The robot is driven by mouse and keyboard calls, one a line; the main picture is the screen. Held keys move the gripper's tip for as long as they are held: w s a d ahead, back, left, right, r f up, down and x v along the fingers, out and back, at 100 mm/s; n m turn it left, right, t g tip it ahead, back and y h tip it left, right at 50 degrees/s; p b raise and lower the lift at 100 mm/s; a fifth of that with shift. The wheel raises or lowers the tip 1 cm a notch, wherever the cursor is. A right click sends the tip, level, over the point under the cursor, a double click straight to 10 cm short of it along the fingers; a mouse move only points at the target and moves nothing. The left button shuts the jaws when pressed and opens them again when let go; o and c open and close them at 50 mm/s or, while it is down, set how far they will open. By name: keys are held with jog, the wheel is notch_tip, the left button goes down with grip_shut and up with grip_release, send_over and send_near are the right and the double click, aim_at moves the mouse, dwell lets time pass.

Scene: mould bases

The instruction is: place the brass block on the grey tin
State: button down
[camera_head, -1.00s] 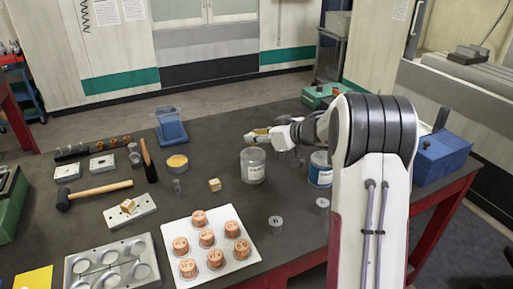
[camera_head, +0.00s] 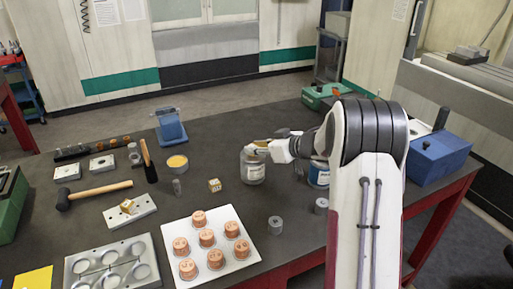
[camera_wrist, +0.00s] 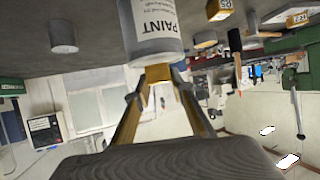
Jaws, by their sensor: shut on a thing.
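The grey tin (camera_head: 253,173) stands upright on the dark table, right of the middle, with a white label. In the wrist view, which is upside down, a tin labelled PAINT (camera_wrist: 152,30) is just beyond my fingertips. My gripper (camera_head: 256,148) reaches in from the right and is at the tin's top. Its fingers are shut on a brass block (camera_wrist: 158,74). The block appears at or just above the tin's top; whether it touches is unclear. The fingers partly hide the tin's lid.
A blue-labelled tin (camera_head: 318,176) stands to the right, partly behind my arm. A loose brass cube (camera_head: 214,185) lies to the left, and another (camera_head: 127,206) sits on a metal plate. A white tray (camera_head: 217,264) with several copper pieces is in front. Small grey cylinders (camera_head: 275,225) stand nearby.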

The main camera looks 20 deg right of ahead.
jog(key=shift+f, duration=0.1)
jog(key=c, duration=1.7)
grip_release()
jog(key=shift+v, duration=0.9)
jog(key=v, duration=1)
jog(key=shift+s, duration=0.15)
